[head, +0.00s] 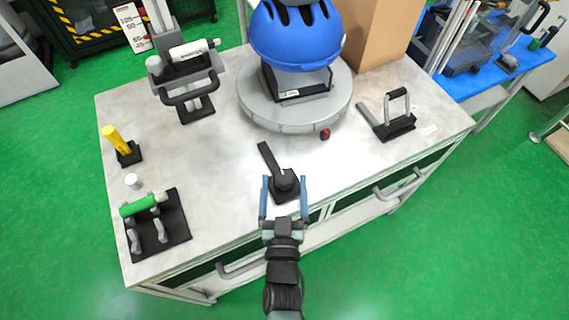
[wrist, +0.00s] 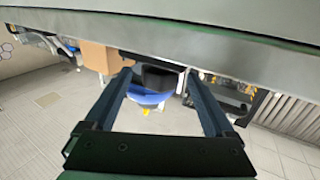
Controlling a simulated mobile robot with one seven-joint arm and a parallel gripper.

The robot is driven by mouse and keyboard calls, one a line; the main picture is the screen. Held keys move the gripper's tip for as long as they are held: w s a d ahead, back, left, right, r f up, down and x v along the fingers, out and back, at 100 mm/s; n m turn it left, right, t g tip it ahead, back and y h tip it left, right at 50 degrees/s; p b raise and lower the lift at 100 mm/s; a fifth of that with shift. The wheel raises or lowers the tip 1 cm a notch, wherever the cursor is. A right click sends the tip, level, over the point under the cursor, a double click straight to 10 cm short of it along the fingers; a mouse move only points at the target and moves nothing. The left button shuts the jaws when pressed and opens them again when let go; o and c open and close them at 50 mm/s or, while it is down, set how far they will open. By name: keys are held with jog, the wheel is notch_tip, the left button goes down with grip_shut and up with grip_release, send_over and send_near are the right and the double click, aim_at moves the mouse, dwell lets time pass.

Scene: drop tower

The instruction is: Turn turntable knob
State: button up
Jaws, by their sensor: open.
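A black knob (head: 285,181) with a flat lever pointing back-left sits on a square black base at the table's front edge. My gripper (head: 285,182) is open, with one blue finger on each side of this knob and visible gaps. In the wrist view, a black block, apparently this knob (wrist: 160,78), shows between the fingertips (wrist: 159,76); contact cannot be told. The round grey turntable (head: 255,112) stands behind, carrying a blue helmet (head: 297,38) on a black stand. A small red knob (head: 325,134) is at the turntable's front rim.
A handle on a black base (head: 397,126) stands right. A clamp-like device (head: 185,75) stands back left, with a yellow lever (head: 115,138) and a green-handled fixture (head: 140,205) nearer. A cardboard box (head: 378,30) is behind. The tabletop around the knob is clear.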

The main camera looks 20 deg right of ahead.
aim_at(284, 170)
jog(key=shift+x, duration=2.6)
jog(key=c, duration=1.4)
jog(key=shift+o, duration=0.2)
jog(key=shift+a+f+b, duration=0.1)
jog(key=shift+f+b, duration=0.05)
jog(key=shift+b, duration=0.25)
jog(key=shift+a+y+b, duration=0.1)
jog(key=shift+y+b, duration=0.2)
jog(key=shift+n+t+y+b, duration=0.3)
jog(key=shift+n+y+b, duration=0.15)
jog(key=shift+b, duration=0.25)
jog(key=o, duration=1.4)
jog(key=shift+c, duration=0.2)
jog(key=shift+s, duration=0.1)
